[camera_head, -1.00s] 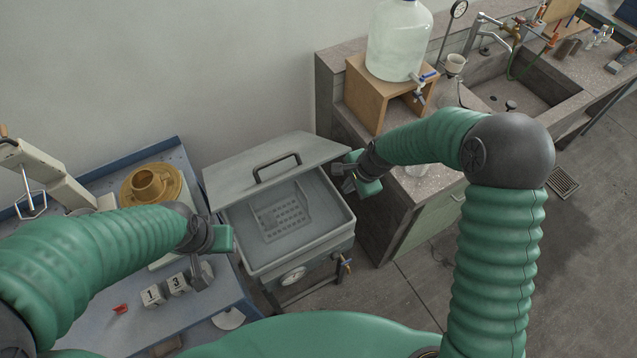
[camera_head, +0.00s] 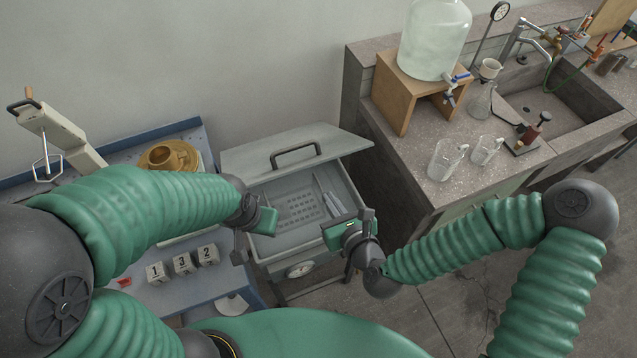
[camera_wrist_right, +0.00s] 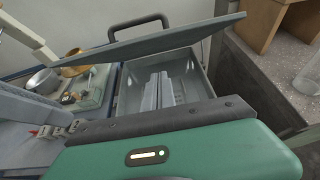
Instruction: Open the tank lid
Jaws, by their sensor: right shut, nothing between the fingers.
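The grey tank (camera_head: 262,250) stands open at the centre. Its lid (camera_head: 340,143) is raised and tilted back along the far side, with a dark handle (camera_head: 297,152) on it. A perforated rack shows inside. In the right wrist view, the lid (camera_wrist_right: 190,38) stands over the open tank (camera_wrist_right: 190,68). My right gripper (camera_head: 366,222) is shut and empty at the tank's right front corner, apart from the lid. My left gripper (camera_head: 240,247) is by the tank's left front side; its fingers are too unclear to read.
A blue bench at left holds numbered blocks (camera_head: 182,263) and a yellow pot (camera_head: 168,156). The stone counter (camera_head: 410,150) at right carries glass beakers (camera_head: 446,160), a wooden stand (camera_head: 396,92) with a large bottle (camera_head: 434,40), and a sink.

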